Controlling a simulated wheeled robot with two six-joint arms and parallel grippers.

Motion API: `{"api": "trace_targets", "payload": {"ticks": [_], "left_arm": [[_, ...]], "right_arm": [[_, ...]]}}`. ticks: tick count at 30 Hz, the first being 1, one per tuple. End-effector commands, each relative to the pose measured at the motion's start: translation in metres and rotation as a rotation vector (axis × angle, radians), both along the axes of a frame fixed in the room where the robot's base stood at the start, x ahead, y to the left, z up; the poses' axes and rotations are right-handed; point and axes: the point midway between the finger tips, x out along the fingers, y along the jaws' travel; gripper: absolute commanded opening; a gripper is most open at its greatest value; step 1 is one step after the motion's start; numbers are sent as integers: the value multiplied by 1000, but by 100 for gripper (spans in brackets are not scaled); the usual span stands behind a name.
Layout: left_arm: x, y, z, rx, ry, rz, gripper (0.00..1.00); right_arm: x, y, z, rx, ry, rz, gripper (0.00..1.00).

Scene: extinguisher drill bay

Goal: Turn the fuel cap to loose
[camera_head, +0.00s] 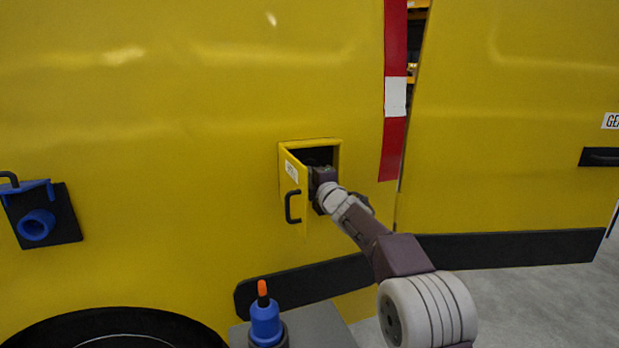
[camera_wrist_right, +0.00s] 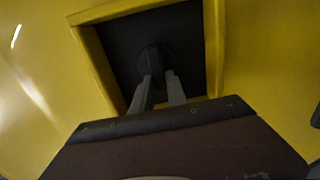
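The yellow fuel door (camera_head: 295,190) stands open on the yellow vehicle side, showing a dark square recess (camera_head: 318,156). My right gripper (camera_head: 318,174) reaches into this recess and hides most of its inside in the head view. In the right wrist view the dark fuel cap (camera_wrist_right: 150,60) shows at the back of the recess. The two grey fingertips of my right gripper (camera_wrist_right: 159,76) are at the cap, with a gap between them. The dim picture does not show whether they press on it. My left gripper is not in view.
The open door with its black handle (camera_head: 291,207) stands just left of my right wrist. A blue fitting (camera_head: 37,224) is at far left. A blue bottle-like thing with an orange tip (camera_head: 265,322) stands below.

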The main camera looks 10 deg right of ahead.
Motion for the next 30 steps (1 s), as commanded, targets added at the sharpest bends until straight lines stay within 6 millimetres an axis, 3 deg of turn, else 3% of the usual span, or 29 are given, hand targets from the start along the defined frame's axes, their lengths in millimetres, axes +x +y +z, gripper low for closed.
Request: {"api": "trace_targets", "payload": {"ticks": [2,13,24,30], "left_arm": [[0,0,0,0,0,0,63],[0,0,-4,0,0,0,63],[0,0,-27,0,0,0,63],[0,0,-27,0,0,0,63]], "right_arm": [[0,0,-1,0,1,0,38],[-5,-1,-1,2,0,0,38],[-71,-14,-2,3,1,-1,38],[-88,-17,-1,1,0,0,38]]}}
